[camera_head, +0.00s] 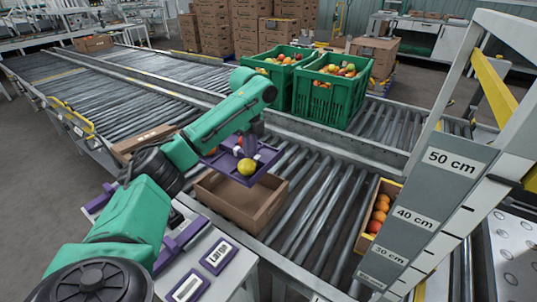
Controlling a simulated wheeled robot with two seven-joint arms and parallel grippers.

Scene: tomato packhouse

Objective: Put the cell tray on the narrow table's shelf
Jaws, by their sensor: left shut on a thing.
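The purple cell tray (266,157) hangs in the air above the roller conveyor, over an open cardboard box. A yellow round fruit (247,167) sits in it, and an orange-red one (212,151) shows at its left side, partly behind my arm. My left gripper (248,146) is at the tray's far side and shut on it; the fingertips are hard to make out. A small pale table (228,280) with purple labels, one reading "Large", stands at the bottom, partly behind my left arm. I cannot see a shelf on it. My right gripper is out of view.
The open, empty-looking cardboard box (240,208) stands on the rollers (312,205). Green crates (327,97) of mixed tomatoes stand behind. A box of orange fruit (378,213) lies right, beside a grey height gauge (430,200) marked in cm. Grey floor is clear at left.

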